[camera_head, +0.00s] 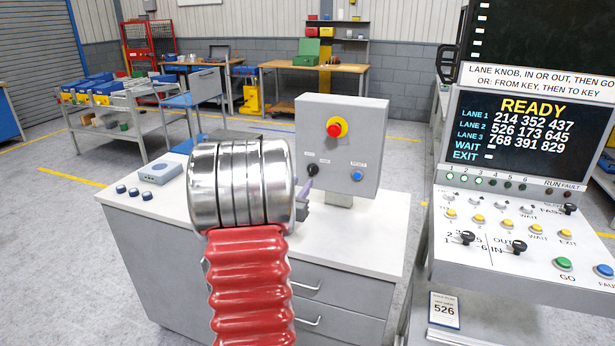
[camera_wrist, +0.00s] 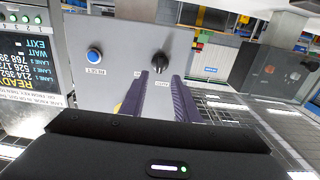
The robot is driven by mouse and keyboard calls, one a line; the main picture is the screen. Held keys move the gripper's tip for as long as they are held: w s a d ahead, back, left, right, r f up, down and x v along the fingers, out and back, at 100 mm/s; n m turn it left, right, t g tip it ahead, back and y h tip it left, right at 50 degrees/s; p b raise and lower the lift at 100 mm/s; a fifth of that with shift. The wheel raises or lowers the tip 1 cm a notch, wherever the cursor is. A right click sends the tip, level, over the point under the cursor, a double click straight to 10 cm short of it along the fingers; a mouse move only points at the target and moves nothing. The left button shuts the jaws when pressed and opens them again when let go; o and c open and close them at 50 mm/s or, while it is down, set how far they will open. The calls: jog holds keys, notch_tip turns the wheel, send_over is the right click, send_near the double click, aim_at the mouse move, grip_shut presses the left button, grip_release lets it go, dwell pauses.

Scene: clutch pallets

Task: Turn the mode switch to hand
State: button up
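The mode switch is a black rotary knob (camera_head: 313,170) low on the left of the grey control box (camera_head: 363,118). In the wrist view the knob (camera_wrist: 159,65) shows just beyond my gripper (camera_wrist: 159,80), between its fingertips in the picture. The two purple ribbed fingers are apart with nothing between them. A small label that seems to read AUTO is beside the knob; the other position label is partly hidden or unreadable. I cannot tell which position the knob points to. In the head view my arm hides most of my gripper (camera_head: 304,190), close to the box.
A blue RESET button (camera_head: 356,175) is right of the switch, and a red emergency stop (camera_head: 335,129) on yellow is above. The box stands on a white-topped cabinet (camera_head: 372,232). A grey-blue device (camera_head: 160,172) and small dark knobs lie left. A console (camera_head: 520,225) stands right.

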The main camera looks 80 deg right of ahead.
aim_at(310, 172)
jog(key=d, duration=0.7)
jog(key=shift+s+d, duration=0.25)
jog(key=shift+s, duration=0.1)
